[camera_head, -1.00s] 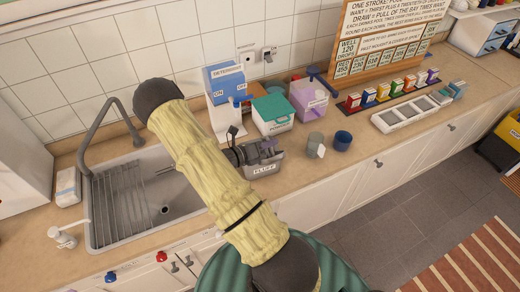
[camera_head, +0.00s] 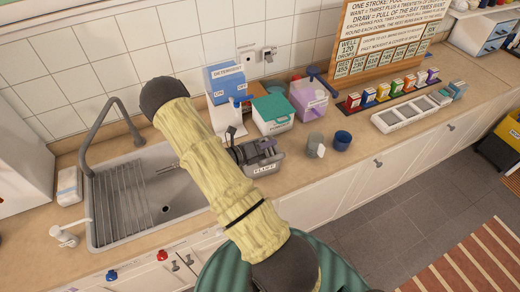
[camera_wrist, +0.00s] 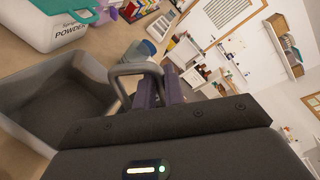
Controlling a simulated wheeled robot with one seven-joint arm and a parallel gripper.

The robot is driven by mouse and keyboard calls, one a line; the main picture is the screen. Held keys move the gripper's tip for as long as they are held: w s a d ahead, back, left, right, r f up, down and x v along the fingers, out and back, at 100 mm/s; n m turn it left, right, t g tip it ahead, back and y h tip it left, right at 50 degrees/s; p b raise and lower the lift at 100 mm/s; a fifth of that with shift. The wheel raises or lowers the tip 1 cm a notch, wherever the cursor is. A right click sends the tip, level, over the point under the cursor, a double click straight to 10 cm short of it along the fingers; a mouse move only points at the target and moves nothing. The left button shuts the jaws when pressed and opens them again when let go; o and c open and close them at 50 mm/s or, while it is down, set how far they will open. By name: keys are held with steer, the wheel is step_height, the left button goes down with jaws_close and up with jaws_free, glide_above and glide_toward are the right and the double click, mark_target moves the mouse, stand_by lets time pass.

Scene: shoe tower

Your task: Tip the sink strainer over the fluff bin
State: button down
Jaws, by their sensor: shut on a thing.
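The fluff bin (camera_head: 264,169) is a grey open box labelled "FLUFF" on the counter, right of the sink. It also shows at the left of the wrist view (camera_wrist: 62,78), and the part I see inside looks empty. My gripper (camera_head: 266,147) is tilted over the bin, partly behind my arm. In the wrist view its purple fingers (camera_wrist: 160,90) are shut on a grey loop handle (camera_wrist: 128,70), which I take to be the sink strainer's. The strainer's bowl is not clearly visible, so I cannot tell its tilt or contents.
The sink (camera_head: 150,200) with a drying rack is at the left. A white tub with a teal lid (camera_head: 273,113) and a lilac container (camera_head: 307,98) stand behind the bin. A grey cup (camera_head: 314,143) and a blue cup (camera_head: 342,140) stand to its right.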

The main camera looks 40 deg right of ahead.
steer(key=shift+w+d+f, duration=0.1)
steer(key=shift+d+f, duration=0.05)
steer(key=shift+d, duration=0.05)
steer(key=shift+n, duration=0.3)
steer(key=shift+w+a+f, duration=0.1)
steer(key=shift+w, duration=0.1)
steer(key=shift+s+d, duration=0.2)
steer(key=shift+s, duration=0.05)
steer(key=shift+w+a+f+n, duration=0.15)
steer(key=shift+w+a+n, duration=0.15)
steer(key=shift+a+n, duration=0.1)
steer(key=shift+d+g, duration=0.15)
steer(key=shift+g, duration=0.15)
steer(key=shift+s+d+f+p, duration=0.1)
steer(key=shift+s+d+p, duration=0.05)
steer(key=shift+d+p, duration=0.15)
steer(key=shift+w+a, duration=0.2)
steer(key=shift+d+f+n, duration=0.1)
steer(key=shift+n, duration=0.2)
